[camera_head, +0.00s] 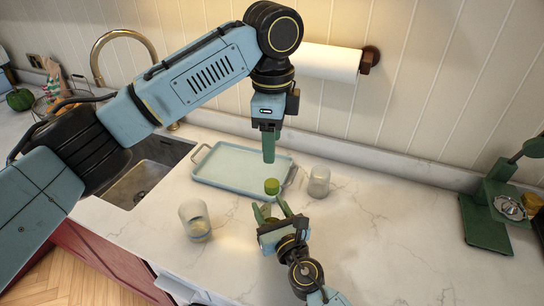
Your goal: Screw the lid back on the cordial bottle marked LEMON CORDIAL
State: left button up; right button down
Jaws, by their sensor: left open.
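A small round green lid (271,187) shows just in front of the tray's right front corner; whether it touches the tray is unclear. My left gripper (268,157) points straight down above the lid, open and seen edge-on, with nothing visible in it. My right gripper (270,205) comes from the front, its green fingers spread apart just short of the lid. A smaller clear container (318,182) stands right of the lid. I cannot read LEMON CORDIAL on either.
A pale blue tray (235,171) with handles lies behind the lid. A sink (142,178) with a brass tap (122,36) is at the left. A green stand (492,215) is at the far right. The counter between is clear. A paper roll (327,61) hangs on the wall.

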pick_arm(q)
jog(key=shift+r, duration=0.65)
pick_arm(e)
jog(key=c, duration=0.6)
grip_release()
pick_arm(q)
jog(key=shift+f, duration=0.25)
pick_arm(e)
jog(key=v, duration=1.3)
jog(key=shift+s+d, duration=0.1)
jog(key=shift+s, duration=0.1)
